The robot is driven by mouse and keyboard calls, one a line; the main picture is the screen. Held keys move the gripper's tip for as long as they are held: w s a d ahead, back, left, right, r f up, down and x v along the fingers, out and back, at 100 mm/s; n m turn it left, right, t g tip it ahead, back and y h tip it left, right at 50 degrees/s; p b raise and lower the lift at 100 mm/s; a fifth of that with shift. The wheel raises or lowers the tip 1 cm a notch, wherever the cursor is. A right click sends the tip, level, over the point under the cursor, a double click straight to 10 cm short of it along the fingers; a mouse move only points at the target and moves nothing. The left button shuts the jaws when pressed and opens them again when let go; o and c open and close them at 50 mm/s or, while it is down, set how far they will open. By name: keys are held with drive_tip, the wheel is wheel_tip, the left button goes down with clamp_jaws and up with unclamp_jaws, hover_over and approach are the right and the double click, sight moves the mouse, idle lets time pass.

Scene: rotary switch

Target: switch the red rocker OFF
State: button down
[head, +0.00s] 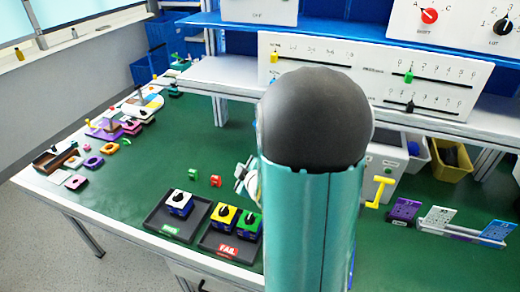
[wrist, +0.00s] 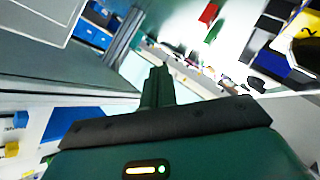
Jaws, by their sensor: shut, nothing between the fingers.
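I cannot make out a red rocker in either view. A white panel marked OFF (head: 258,14) shows only its lower part at the top of the head view; anything above the label is cut off. My gripper (wrist: 157,82) is shut and empty in the wrist view, its fingers together and touching nothing that I can see. In the head view my arm hides most of the gripper, and only a pale part shows at the arm's left side.
The green table (head: 150,190) holds two dark trays with boxed knobs, a small red block (head: 215,181) and a green block (head: 193,174). A slider panel (head: 320,55) stands on the shelf. A red-knob panel (head: 455,30) is at upper right. A yellow handle (head: 379,190) stands right of my arm.

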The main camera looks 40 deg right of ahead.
drive_tip(key=s+d+f+n+t+h, duration=0.1)
drive_tip(key=s+d+f+t, duration=0.3)
drive_tip(key=s+d+f, duration=0.1)
drive_tip(key=shift+s+f+t, duration=0.3)
drive_tip(key=shift+s+f, duration=0.6)
drive_tip(key=shift+s, duration=0.35)
drive_tip(key=shift+d, duration=0.1)
drive_tip(key=w+d+r, duration=0.1)
drive_tip(key=w+d, duration=0.3)
drive_tip(key=d, duration=0.3)
drive_tip(key=shift+d+r, duration=0.15)
drive_tip(key=shift+d, duration=0.2)
drive_tip(key=shift+w+d, duration=0.1)
idle(0.9)
drive_tip(key=shift+w+d, duration=0.1)
drive_tip(key=shift+d, duration=0.2)
drive_tip(key=shift+w+d, duration=0.15)
drive_tip(key=shift+d, duration=0.1)
idle(0.6)
drive_tip(key=shift+a, duration=0.1)
